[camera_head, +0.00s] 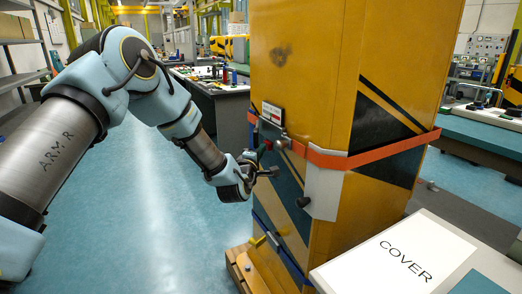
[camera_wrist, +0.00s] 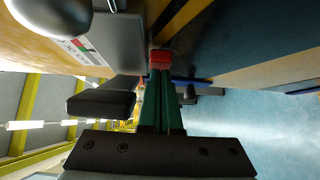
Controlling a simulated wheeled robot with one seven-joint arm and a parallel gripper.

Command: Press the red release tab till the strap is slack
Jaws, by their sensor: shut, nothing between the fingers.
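An orange strap (camera_head: 390,148) runs around a tall yellow pillar and looks straight and flat against it. A grey metal buckle plate sits on the pillar's left face, and it also shows in the wrist view (camera_wrist: 120,42). The small red release tab (camera_wrist: 160,57) shows beyond my fingertips, at the plate's edge. My gripper (camera_wrist: 161,76) has its green fingers together with nothing between them, pointing at the tab. Their tips overlap the tab in the picture; I cannot tell whether they touch it.
A black lever-like part (camera_wrist: 100,103) lies just left of my fingers. The yellow pillar (camera_head: 300,60) stands close to my arm. A white COVER panel (camera_head: 400,255) lies on a bench at front right. The blue floor (camera_head: 150,230) left of the pillar is open.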

